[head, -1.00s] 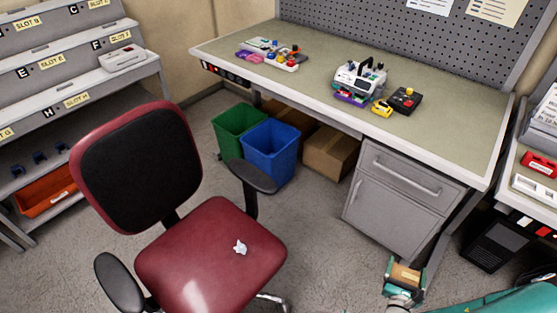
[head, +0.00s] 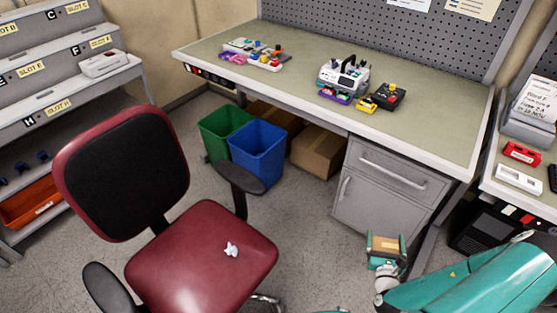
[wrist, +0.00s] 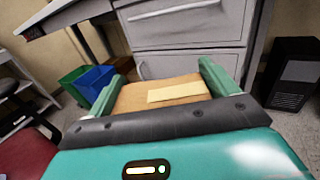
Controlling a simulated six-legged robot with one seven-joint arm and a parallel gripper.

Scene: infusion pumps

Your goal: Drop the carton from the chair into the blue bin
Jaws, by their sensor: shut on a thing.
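My gripper (head: 386,248) is shut on a small brown carton (head: 384,244), held in the air in front of the grey drawer cabinet. In the wrist view the carton (wrist: 160,93), with a pale label on top, sits between the two green fingers. The blue bin (head: 258,152) stands on the floor under the bench's front edge, well to the left of my gripper and beside the green bin. It also shows in the wrist view (wrist: 95,82). The red chair (head: 205,255) stands at lower left, with a crumpled white scrap (head: 231,249) on its seat.
The green bin (head: 222,130) touches or nearly touches the blue one. A larger cardboard box (head: 318,152) lies under the workbench (head: 440,120). The chair's armrest (head: 240,178) stands in front of the blue bin. Open floor lies between chair and cabinet (head: 385,195).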

